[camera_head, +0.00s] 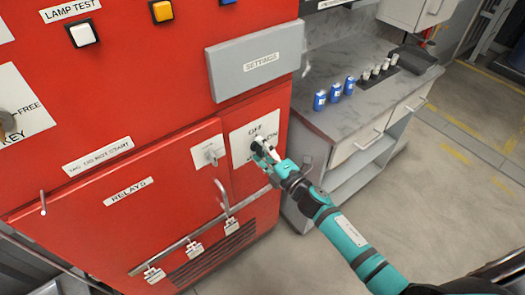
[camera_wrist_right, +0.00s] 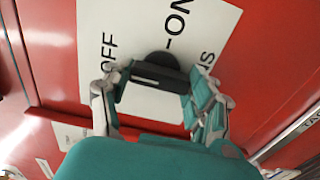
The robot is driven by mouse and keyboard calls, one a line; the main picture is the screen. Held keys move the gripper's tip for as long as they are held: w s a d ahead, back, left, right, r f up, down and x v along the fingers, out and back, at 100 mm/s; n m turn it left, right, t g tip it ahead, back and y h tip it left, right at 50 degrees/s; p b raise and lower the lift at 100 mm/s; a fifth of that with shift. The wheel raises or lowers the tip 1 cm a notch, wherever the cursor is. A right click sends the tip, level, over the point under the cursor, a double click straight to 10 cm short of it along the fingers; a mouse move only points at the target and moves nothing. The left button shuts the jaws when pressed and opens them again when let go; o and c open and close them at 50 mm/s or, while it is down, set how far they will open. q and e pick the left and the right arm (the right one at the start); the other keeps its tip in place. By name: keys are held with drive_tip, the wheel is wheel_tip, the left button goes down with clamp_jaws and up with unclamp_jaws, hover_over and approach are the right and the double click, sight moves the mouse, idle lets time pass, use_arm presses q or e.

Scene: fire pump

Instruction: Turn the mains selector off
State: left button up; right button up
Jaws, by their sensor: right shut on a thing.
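The mains selector has a white plate (camera_head: 240,149) on the right part of the red cabinet, with "OFF" and "ON" printed on it. In the right wrist view the plate (camera_wrist_right: 95,20) shows "OFF" at left and "-ON" at right. The black selector knob (camera_wrist_right: 157,62) sits on the plate, with its bar between my right gripper's fingers. My right gripper (camera_head: 262,148) is shut on this knob and hides most of it in the head view. Which mark the knob points to I cannot tell. My left gripper is not in view.
A grey settings box (camera_head: 255,62) juts out above the plate. A small grey latch (camera_head: 211,153) is on the relays door, left of the plate. At right, a counter (camera_head: 325,118) holds blue cans (camera_head: 335,92) and small cylinders. The floor at right is open.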

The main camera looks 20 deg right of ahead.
drive_tip(key=shift+f, duration=0.15)
drive_tip(key=o, duration=1.2)
drive_tip(key=shift+s, duration=0.15)
drive_tip(key=v, duration=1.1)
drive_tip(key=shift+s+d, duration=0.15)
drive_tip(key=shift+s, duration=0.25)
